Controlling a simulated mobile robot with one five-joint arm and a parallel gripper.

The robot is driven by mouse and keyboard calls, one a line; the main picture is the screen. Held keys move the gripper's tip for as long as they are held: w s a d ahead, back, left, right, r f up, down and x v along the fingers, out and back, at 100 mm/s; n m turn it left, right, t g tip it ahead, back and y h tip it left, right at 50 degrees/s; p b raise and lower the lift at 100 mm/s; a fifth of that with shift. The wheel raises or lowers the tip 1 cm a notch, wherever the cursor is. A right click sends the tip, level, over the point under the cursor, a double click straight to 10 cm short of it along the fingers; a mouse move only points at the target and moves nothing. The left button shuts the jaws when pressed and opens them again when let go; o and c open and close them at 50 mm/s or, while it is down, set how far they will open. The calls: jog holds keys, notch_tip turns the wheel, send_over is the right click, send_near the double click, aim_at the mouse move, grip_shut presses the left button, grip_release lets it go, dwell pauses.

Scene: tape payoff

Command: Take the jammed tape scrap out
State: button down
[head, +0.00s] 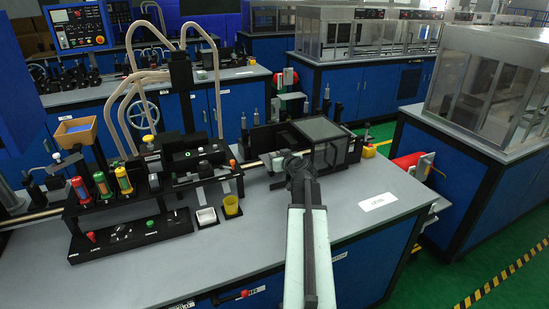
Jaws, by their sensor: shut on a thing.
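My gripper (284,160) is small and dark at the end of my arm, over the far middle of the grey bench. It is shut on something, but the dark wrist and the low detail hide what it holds. It is close beside a dark-framed box with a clear top (320,130); I cannot tell whether they touch. I cannot make out the jammed tape scrap.
The bench (262,238) is clear at the front middle, with a white label (378,201) at right. A white tray (206,216) and yellow cup (231,206) stand left of my arm.

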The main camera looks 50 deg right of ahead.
notch_tip(320, 180, up, 10)
jog(key=p, duration=0.9)
